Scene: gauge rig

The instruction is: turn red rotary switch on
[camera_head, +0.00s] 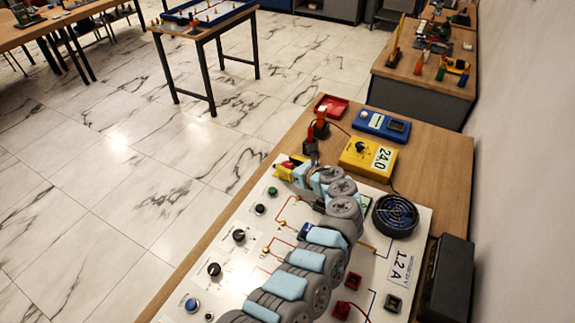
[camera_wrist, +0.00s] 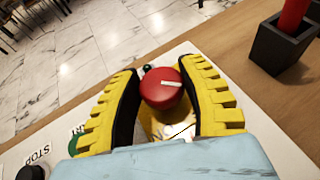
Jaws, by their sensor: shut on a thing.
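The red rotary switch (camera_wrist: 162,92) is a round red knob with a white pointer line. In the head view my gripper (camera_head: 290,168) is at the far left corner of the white panel (camera_head: 222,247); the switch there is mostly hidden by the fingers. A yellow plate shows under the knob in the wrist view.
A green START button (camera_wrist: 76,142) and a black STOP button (camera_wrist: 32,172) are near the left finger. A dark holder (camera_wrist: 278,46) with a red-handled thing stands at right. A yellow 24.0 meter (camera_head: 367,158) and a round black fan (camera_head: 395,215) are beside my arm.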

